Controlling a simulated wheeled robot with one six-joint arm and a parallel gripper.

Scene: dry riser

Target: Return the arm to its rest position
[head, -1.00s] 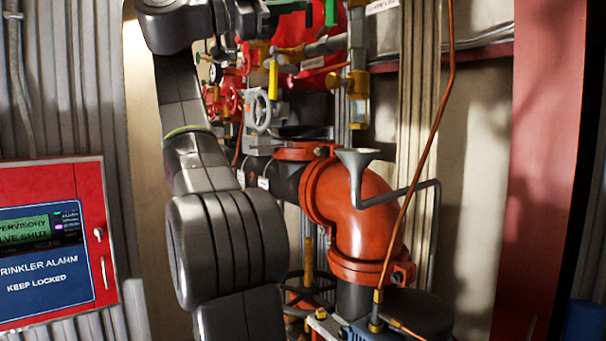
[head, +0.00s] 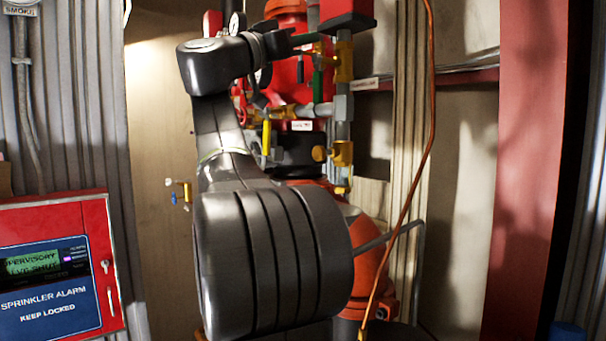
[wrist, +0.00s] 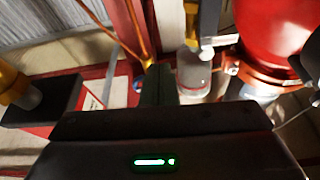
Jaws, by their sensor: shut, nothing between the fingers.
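My arm stands raised in front of the red riser pipework in the head view. My gripper (head: 306,39) is at its upper end, pointing right, with dark slim fingers in front of the pipework near a red box (head: 346,10). Its fingers are shut and empty. In the wrist view the dark gripper body with a green light fills the bottom, and the narrow fingers (wrist: 158,86) show together above it. My arm hides much of the orange elbow pipe (head: 372,275) and the valves behind.
A red sprinkler alarm panel (head: 88,214) is at the left. A thin copper pipe (head: 428,150) runs down just right of my arm. Brass fittings (head: 342,153) and a yellow lever (head: 266,137) lie close behind it. A red column (head: 535,170) stands at the right.

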